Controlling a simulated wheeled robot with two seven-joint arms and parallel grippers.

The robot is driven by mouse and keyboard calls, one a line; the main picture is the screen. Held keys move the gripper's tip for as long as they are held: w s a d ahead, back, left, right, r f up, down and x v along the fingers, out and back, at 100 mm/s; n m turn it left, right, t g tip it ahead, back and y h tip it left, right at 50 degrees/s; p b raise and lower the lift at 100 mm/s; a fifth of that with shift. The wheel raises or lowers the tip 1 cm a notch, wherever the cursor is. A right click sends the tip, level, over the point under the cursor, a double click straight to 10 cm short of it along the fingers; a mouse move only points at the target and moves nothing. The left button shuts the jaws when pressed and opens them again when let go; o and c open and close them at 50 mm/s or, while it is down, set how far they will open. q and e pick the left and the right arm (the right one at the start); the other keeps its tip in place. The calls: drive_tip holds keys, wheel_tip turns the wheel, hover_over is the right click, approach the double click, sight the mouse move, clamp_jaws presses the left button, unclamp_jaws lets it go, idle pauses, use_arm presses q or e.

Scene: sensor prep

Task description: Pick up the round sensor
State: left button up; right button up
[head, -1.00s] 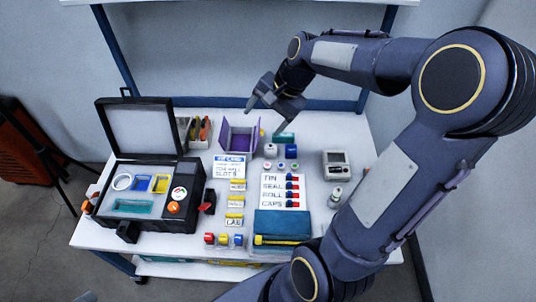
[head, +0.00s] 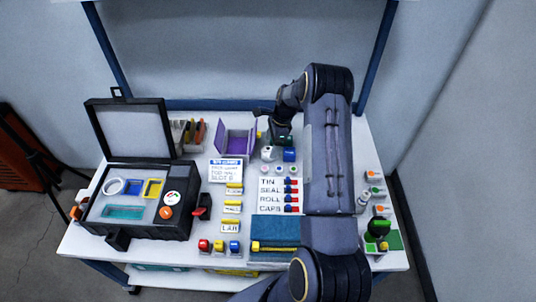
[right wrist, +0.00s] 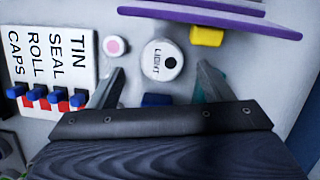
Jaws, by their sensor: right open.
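The round sensor (right wrist: 162,60) is a white disc with a black dot and the word "LIGHT" on top, and in the head view it is the small white round piece (head: 268,153) beside a blue block. It stands on the white table. My right gripper (right wrist: 162,78) is open and empty, with a finger at either side just short of the sensor in the right wrist view. In the head view the right gripper (head: 275,125) is above the table behind the sensor, partly hidden by my arm. My left gripper is out of view.
The blue block (head: 289,154) and a teal block (head: 284,138) stand close to the sensor. A pink-topped round piece (right wrist: 115,47), a yellow block (right wrist: 207,35) and the purple box (head: 236,140) are also near. The open black case (head: 150,222) is at the left.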

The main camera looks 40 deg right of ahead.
sight(268, 150)
drive_tip(key=x, duration=0.3)
drive_tip(key=shift+w+f, duration=0.1)
drive_tip(key=shift+f, duration=0.15)
drive_tip(key=c, duration=0.9)
drive_tip(key=shift+c, duration=0.5)
drive_tip(key=shift+r, duration=0.15)
